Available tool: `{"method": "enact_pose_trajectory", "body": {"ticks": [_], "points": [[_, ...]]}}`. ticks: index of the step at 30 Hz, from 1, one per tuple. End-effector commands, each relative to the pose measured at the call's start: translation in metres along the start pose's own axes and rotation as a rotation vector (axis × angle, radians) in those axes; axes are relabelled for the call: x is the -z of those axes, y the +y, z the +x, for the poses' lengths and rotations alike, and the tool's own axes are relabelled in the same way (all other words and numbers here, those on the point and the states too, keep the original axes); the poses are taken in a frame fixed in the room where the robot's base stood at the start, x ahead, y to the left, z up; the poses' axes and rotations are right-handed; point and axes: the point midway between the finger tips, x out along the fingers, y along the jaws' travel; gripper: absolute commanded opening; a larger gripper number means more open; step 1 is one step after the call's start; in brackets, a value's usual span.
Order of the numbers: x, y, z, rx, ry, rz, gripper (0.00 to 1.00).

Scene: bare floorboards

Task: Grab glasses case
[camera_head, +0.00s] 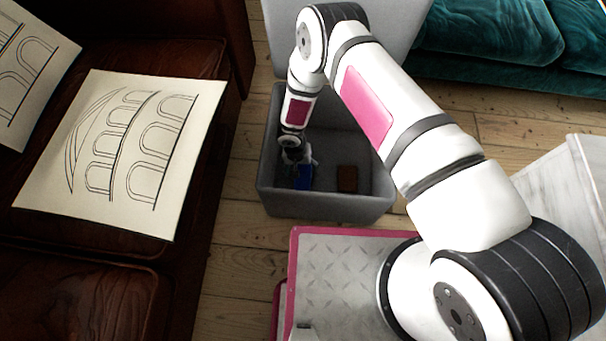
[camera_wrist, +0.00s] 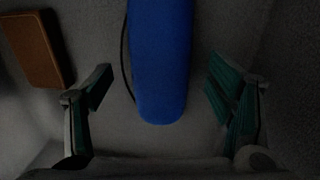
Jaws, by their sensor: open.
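A blue elongated case (camera_wrist: 160,62), which looks like the glasses case, lies on the floor of a grey box. In the wrist view it runs from the top edge down to a rounded end between the fingers. It also shows as a small blue patch in the head view (camera_head: 304,178), partly hidden by my gripper. My gripper (camera_wrist: 160,95) is open, with one finger on each side of the case and a gap to both. In the head view my gripper (camera_head: 297,158) is down inside the box. Whether it touches the case I cannot tell.
The grey open box (camera_head: 325,205) has walls around my gripper. A brown block-like object (camera_head: 347,179) lies to the right of the case; it shows at the upper left of the wrist view (camera_wrist: 37,48). A brown leather seat with drawings (camera_head: 120,150) stands left, a teal sofa (camera_head: 500,45) behind right.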

Motion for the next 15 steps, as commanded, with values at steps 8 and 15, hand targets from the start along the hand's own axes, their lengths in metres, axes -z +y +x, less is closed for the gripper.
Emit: {"method": "enact_pose_trajectory", "body": {"ticks": [8, 15], "points": [[0.001, -0.001, 0.026, 0.001, 0.001, 0.001, 0.75], [0.001, -0.001, 0.025, 0.0, 0.001, 0.001, 0.73]]}}
